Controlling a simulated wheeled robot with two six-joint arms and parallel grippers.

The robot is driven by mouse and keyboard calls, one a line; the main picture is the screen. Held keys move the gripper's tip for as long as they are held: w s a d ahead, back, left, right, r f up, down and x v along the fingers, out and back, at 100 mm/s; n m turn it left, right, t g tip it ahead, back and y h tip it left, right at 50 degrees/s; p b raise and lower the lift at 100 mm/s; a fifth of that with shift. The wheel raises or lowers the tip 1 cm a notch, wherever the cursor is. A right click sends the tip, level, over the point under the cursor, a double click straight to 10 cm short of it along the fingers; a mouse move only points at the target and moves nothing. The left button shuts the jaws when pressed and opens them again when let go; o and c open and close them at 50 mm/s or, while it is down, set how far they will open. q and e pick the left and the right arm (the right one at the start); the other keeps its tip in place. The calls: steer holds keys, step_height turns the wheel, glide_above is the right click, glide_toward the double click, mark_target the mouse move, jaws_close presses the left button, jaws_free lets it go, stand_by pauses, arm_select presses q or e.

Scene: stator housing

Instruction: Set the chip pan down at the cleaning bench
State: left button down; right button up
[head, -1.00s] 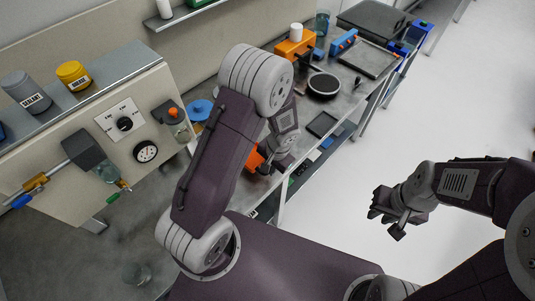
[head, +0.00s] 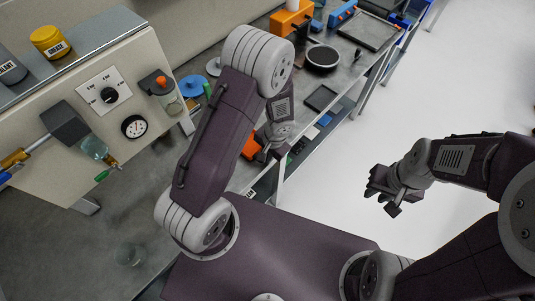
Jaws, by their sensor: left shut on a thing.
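My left gripper (head: 268,148) is low over the bench edge, partly hidden behind my own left arm. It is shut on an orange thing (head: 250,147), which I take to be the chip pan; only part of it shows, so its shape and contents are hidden. I cannot tell whether it touches the bench. My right gripper (head: 383,197) is over the white floor, right of the bench, with its fingers apart and empty. The grey bench top (head: 352,73) runs from lower left to upper right.
A round dark dish (head: 322,57), a flat black tray (head: 321,98) and an orange device (head: 291,18) are farther along the bench. A control panel with a dial and gauge (head: 134,126) stands at left. A glass (head: 128,254) is at lower left.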

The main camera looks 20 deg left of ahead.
arm_select(q)
steer(key=shift+f+b, duration=0.3)
steer(key=shift+f, duration=0.2)
steer(key=c, duration=1.3)
jaws_free()
steer(key=shift+c, duration=0.2)
step_height(320, 180, up, 9)
steer(key=d+p, duration=0.1)
steer(key=p, duration=0.1)
steer(key=shift+s+d, duration=0.25)
